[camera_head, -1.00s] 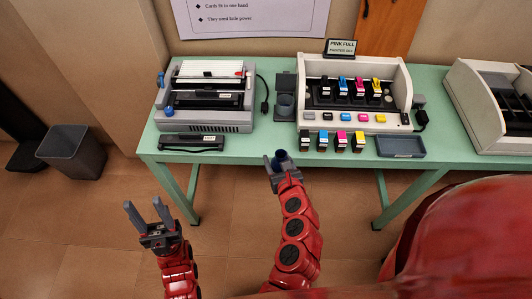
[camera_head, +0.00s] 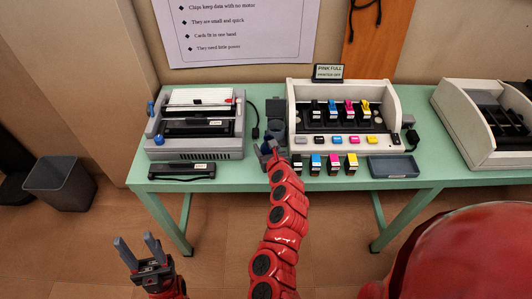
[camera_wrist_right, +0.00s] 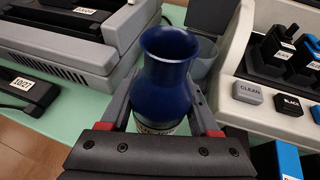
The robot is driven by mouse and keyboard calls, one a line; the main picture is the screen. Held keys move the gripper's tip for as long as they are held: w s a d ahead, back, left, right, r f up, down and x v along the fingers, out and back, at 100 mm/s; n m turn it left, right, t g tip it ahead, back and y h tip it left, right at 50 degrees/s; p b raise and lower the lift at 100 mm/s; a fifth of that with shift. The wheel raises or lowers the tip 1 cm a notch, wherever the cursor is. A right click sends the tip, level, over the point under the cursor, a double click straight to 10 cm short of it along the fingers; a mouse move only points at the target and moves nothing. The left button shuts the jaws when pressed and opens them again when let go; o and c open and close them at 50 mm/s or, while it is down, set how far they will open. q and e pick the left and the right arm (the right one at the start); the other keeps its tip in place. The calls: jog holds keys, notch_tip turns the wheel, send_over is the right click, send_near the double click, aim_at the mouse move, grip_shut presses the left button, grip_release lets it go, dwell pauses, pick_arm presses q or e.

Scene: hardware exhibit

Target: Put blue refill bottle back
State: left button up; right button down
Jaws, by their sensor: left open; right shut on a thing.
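The blue refill bottle (camera_wrist_right: 168,85) stands upright in my right gripper (camera_wrist_right: 163,112), with its open round mouth facing up in the right wrist view. In the head view the bottle (camera_head: 268,147) is a small dark blue spot, mostly hidden by the fingers. My left gripper (camera_head: 142,250) is open and empty, low in front of the table.
A white printer (camera_head: 395,120) with coloured cartridges is right of the holder. Several small cartridges (camera_head: 333,163) and a grey tray (camera_head: 394,167) line the front edge. A grey printer (camera_head: 200,125) and dark cartridge bar (camera_head: 182,172) are at left. The green table (camera_head: 250,180) has little free room.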

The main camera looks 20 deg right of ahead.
jog(key=shift+f+p, duration=0.3)
jog(key=shift+f, duration=1.45)
jog(key=shift+f, duration=0.2)
jog(key=shift+c, duration=0.6)
grip_release()
jog(key=shift+r, duration=0.1)
